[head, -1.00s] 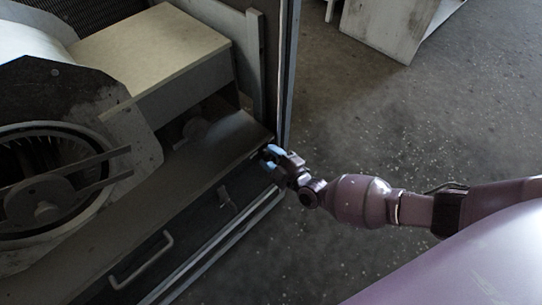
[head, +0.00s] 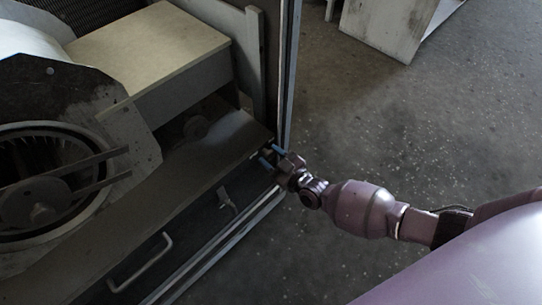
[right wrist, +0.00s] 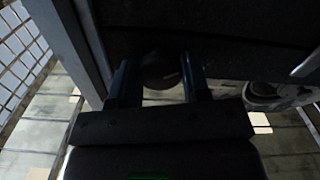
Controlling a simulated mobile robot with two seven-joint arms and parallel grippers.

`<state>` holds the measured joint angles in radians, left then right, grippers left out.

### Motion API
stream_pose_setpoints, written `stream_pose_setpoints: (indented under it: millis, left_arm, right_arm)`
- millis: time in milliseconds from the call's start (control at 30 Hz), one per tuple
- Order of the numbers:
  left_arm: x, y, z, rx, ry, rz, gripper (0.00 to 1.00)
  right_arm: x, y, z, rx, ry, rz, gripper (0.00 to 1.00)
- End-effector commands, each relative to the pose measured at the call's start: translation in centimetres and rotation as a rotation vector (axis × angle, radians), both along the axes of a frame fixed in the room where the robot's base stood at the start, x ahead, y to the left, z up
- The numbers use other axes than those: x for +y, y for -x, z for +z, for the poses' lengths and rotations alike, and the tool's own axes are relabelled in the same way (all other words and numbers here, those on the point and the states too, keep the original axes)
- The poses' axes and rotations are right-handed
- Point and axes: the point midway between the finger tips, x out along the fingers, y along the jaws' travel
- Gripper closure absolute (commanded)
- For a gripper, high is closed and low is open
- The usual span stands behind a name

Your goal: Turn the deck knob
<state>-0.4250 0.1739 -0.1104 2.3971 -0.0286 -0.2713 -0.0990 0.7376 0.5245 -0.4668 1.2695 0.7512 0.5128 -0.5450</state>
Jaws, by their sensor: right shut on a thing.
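The deck knob (right wrist: 161,70) is a dark round knob that shows between the two fingers in the right wrist view. In the head view it is mostly hidden by my right gripper, at the front right corner of the blower housing's dark lower panel. My right gripper (head: 271,156), with blue fingertips, is shut on the knob; it also shows in the right wrist view (right wrist: 160,82). The finger on each side stands close to the knob. My left gripper is not in view.
An upright metal post (head: 288,75) stands just behind the gripper. A bar handle (head: 142,262) and a small latch (head: 226,198) sit on the front panel. The blower wheel (head: 45,190) is at left. Open floor (head: 400,125) lies to the right.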

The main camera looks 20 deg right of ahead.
Motion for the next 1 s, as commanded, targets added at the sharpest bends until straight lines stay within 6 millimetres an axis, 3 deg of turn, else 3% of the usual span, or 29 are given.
stream_pose_setpoints:
  millis: [1000]
  left_arm:
    - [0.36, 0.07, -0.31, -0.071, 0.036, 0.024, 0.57]
  right_arm:
    - [-0.15, 0.07, -0.28, 0.327, -0.893, -0.002, 0.80]
